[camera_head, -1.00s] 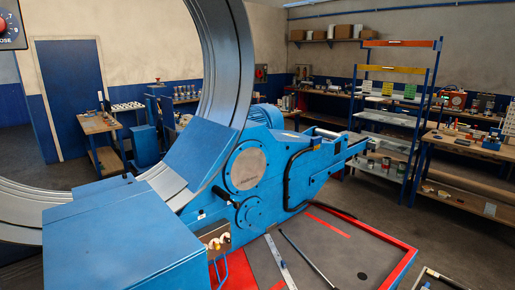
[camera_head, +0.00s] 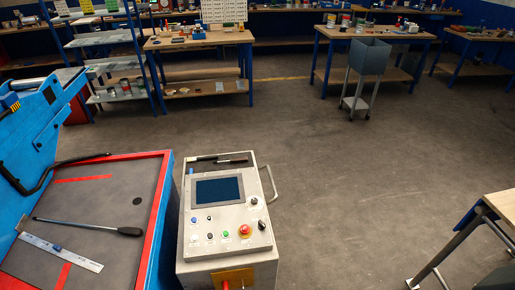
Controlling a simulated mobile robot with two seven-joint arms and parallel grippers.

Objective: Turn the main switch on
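A grey control console (camera_head: 262,195) stands at the lower centre, with a dark screen (camera_head: 218,190) on its sloped top. Below the screen are a red mushroom button (camera_head: 244,231), a green button (camera_head: 225,234), a black knob (camera_head: 262,224) and several small buttons. On its front side, at the bottom edge, a yellow plate (camera_head: 236,275) carries a red part (camera_head: 226,286) that the frame cuts off. Whether this is the main switch, and how it is set, I cannot tell. Neither of my grippers is in view.
Left of the console is a red-edged machine bed (camera_head: 120,191) with a metal ruler (camera_head: 62,252) and a black-handled bar (camera_head: 90,227) on it. A workbench (camera_head: 490,215) cuts in at right. A grey bin cart (camera_head: 369,57) stands far back. The floor between is open.

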